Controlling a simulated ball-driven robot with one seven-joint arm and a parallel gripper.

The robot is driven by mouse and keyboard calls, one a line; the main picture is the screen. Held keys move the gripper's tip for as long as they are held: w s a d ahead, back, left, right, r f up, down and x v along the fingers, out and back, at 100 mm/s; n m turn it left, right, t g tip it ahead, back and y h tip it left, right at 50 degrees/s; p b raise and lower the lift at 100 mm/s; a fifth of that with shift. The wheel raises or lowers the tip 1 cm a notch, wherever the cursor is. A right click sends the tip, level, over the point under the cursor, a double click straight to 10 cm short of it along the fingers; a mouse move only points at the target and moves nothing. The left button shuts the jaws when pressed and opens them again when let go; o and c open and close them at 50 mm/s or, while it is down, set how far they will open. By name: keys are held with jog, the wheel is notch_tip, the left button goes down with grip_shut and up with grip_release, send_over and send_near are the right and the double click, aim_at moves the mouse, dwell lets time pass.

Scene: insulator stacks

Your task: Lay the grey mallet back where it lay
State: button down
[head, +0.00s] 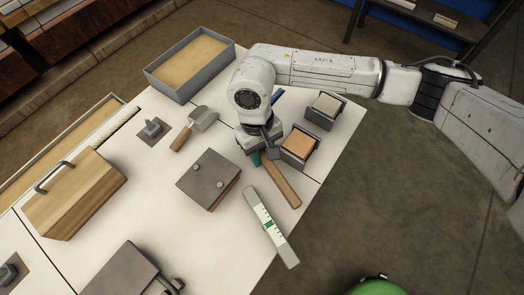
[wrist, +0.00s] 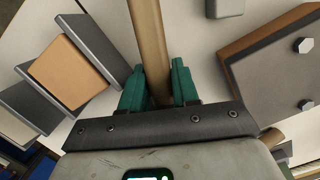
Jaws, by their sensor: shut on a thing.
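My gripper (head: 262,156) has its teal fingers shut on a long wooden handle (head: 279,182). In the wrist view the fingers (wrist: 160,88) close on both sides of this handle (wrist: 149,45). The head of this held tool is hidden behind my gripper, so I cannot tell whether it is the grey mallet. The handle points towards the near right edge of the table; whether it touches the top is unclear. Another tool, with a grey head (head: 202,117) and a short wooden handle, lies on the table left of my gripper.
Right of my gripper stand an open box with an orange block (head: 300,144) and one with a pale block (head: 326,107). A dark plate with two knobs (head: 208,178) lies to the left. A level (head: 269,225) lies nearer. A sand-filled tray (head: 188,65) stands at the back.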

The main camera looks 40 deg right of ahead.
jog(key=c, duration=1.1)
grip_release()
notch_tip(320, 180, up, 12)
jog(key=w, duration=0.2)
jog(key=shift+b, duration=0.3)
jog(key=shift+a, duration=0.1)
